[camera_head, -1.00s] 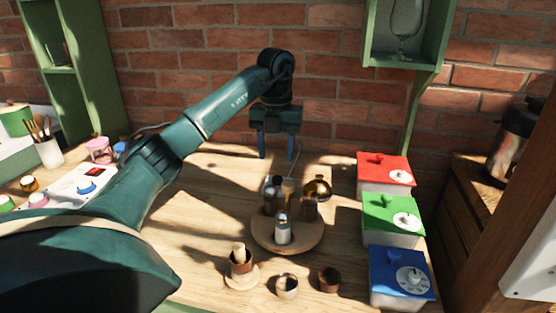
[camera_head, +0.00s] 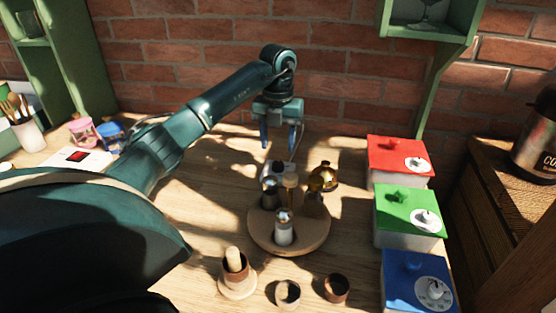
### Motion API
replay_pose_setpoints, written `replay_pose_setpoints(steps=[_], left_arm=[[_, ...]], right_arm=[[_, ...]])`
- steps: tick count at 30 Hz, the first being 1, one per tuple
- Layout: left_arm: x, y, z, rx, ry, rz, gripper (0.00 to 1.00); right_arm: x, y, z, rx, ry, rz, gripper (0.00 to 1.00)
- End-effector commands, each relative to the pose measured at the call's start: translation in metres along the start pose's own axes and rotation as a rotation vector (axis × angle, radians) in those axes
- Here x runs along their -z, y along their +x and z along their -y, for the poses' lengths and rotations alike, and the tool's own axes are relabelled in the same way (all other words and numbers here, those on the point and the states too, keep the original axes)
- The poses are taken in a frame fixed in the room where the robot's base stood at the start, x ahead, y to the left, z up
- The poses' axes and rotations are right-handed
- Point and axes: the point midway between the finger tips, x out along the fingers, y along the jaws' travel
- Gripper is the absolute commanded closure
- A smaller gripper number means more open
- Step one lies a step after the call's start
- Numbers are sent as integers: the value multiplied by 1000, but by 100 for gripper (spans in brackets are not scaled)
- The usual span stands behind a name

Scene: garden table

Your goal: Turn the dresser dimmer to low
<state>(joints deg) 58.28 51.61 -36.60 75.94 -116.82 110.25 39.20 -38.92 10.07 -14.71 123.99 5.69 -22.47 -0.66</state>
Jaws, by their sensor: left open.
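I cannot tell for sure which thing is the dresser dimmer. A small pale housing (camera_head: 274,167) shows partly behind the jars, with a thin cord near it. A white panel with a red switch (camera_head: 77,156) lies at the left; my arm hides the rest of it. My left gripper (camera_head: 279,144) is open and empty, fingers pointing down, just above and behind the pale housing in the picture. I cannot tell whether it touches anything. My right gripper is not in view.
Red (camera_head: 393,153), green (camera_head: 391,211) and blue (camera_head: 402,284) lidded boxes with white dials stand at the right. Small cups (camera_head: 336,288) stand in front. A brick wall is behind.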

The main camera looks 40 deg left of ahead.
Motion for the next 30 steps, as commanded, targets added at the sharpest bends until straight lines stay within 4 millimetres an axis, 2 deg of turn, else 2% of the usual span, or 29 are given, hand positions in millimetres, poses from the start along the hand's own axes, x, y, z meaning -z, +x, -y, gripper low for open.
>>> replay_pose_setpoints(steps=[3, 10, 22, 30], left_arm=[[1, 25, 0, 1, 0, -3, 50], [0, 53, 0, 1, 0, -1, 50], [0, 59, 0, 1, 0, 1, 50], [0, 58, 0, 1, 0, 1, 73]], right_arm=[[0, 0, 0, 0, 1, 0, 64], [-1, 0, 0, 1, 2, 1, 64], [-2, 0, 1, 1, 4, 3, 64], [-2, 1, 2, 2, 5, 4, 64]])
